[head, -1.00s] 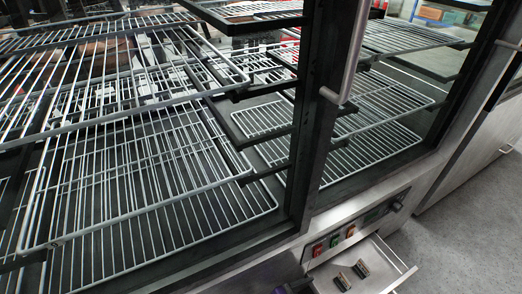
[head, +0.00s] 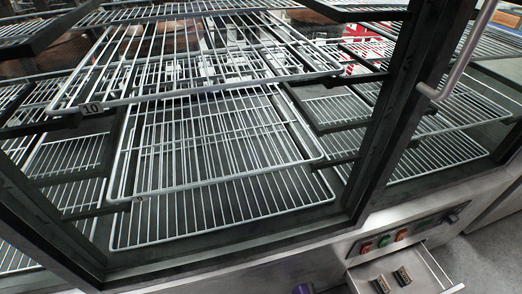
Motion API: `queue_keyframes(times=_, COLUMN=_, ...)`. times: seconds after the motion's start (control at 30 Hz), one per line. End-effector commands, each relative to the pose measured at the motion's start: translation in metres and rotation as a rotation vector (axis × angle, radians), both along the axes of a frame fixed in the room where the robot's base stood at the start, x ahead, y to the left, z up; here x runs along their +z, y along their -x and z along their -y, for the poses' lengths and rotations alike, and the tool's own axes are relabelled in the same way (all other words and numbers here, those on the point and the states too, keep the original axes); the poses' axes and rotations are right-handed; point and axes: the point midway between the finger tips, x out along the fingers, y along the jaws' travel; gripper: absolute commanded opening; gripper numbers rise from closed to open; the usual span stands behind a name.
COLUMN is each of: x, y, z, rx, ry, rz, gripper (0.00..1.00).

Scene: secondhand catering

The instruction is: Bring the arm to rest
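My gripper is not in the head view. A small dark purple shape (head: 303,288) is cut off by the bottom edge of the picture. I cannot tell what it is or whether it belongs to my arm.
A dark-framed display cabinet (head: 375,165) with wire shelves (head: 215,150) fills most of the view. A vertical metal handle (head: 462,55) is at the right. Below the control panel (head: 415,232), an open drawer (head: 440,270) sticks out with two small items. Grey floor (head: 490,262) shows at lower right.

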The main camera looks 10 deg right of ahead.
Motion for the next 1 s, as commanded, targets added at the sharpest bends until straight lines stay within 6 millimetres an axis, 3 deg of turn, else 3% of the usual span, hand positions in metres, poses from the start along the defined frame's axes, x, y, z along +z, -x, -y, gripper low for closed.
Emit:
queue_keyframes(times=0.57, x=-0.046, y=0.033, z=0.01, rx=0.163, ry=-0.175, rz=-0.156, gripper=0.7)
queue_keyframes(times=0.8, x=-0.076, y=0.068, z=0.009, rx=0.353, ry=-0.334, rz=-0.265, gripper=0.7)
queue_keyframes(times=1.0, x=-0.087, y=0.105, z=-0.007, rx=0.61, ry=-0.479, rz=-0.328, gripper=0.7)
